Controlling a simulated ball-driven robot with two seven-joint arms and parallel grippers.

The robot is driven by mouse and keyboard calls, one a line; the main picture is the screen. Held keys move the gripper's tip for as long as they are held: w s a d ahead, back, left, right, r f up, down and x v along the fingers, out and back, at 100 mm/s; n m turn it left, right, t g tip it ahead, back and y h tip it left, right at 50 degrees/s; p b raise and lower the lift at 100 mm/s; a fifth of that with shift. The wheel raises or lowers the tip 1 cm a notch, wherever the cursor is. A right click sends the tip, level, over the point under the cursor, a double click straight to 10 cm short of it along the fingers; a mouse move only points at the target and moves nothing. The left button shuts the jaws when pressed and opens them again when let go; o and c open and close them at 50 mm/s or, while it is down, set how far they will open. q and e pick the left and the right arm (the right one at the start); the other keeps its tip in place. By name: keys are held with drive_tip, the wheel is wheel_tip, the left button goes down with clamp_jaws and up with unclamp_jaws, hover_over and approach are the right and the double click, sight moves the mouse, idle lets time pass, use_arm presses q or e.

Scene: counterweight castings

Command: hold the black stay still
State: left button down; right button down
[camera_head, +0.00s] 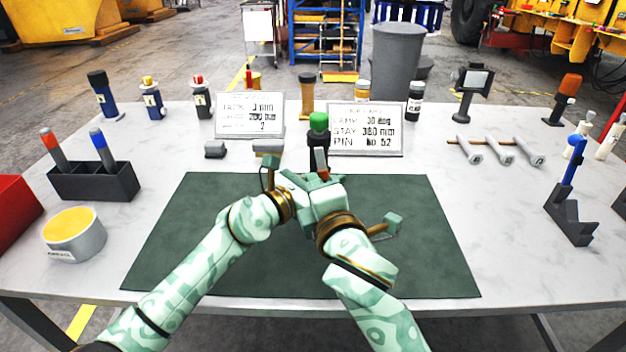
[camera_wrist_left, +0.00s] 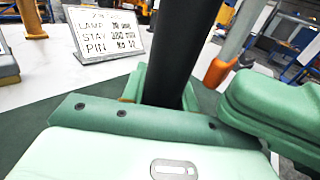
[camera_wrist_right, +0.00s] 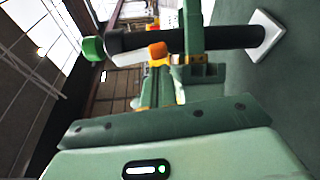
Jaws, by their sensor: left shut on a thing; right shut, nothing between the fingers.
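The black stay (camera_head: 318,154) stands about upright over the mat, its green cap (camera_head: 319,122) on top. My left gripper (camera_head: 308,183) is shut around its shaft. The black shaft also rises through the jaws in the left wrist view (camera_wrist_left: 182,45). In the right wrist view the stay (camera_wrist_right: 228,38) lies across the rolled picture, with its pale square foot plate (camera_wrist_right: 264,36) at the right end and the green cap at the left. My right gripper (camera_wrist_right: 157,92) is shut and empty, close to the stay. The grippers hide the stay's lower part in the head view.
The dark green mat (camera_head: 215,250) is otherwise clear. Two label boards (camera_head: 365,130) stand behind it. A black holder (camera_head: 95,182) with two handles and a round tin (camera_head: 75,238) stand left; several grey pins (camera_head: 500,152) and a blue-topped black stand (camera_head: 570,212) are right.

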drive_tip(key=shift+x, duration=0.95)
drive_tip(key=shift+d+n, duration=0.3)
drive_tip(key=shift+n, duration=0.3)
drive_tip(key=shift+d+n, duration=0.3)
drive_tip(key=shift+d, duration=0.15)
drive_tip(key=d+r+n+h, duration=0.1)
drive_tip(key=n, duration=0.2)
drive_tip(key=d+n+g+h, duration=0.1)
drive_tip(key=n+h, duration=0.1)
drive_tip(key=n, duration=0.1)
drive_tip(key=d+r+n+g+h, duration=0.1)
drive_tip(key=d+n, duration=0.1)
drive_tip(key=n, duration=0.1)
drive_tip(key=shift+s+r+h, duration=0.15)
drive_tip(key=shift+r+h, duration=0.15)
drive_tip(key=shift+r, duration=0.05)
drive_tip(key=shift+d, duration=0.1)
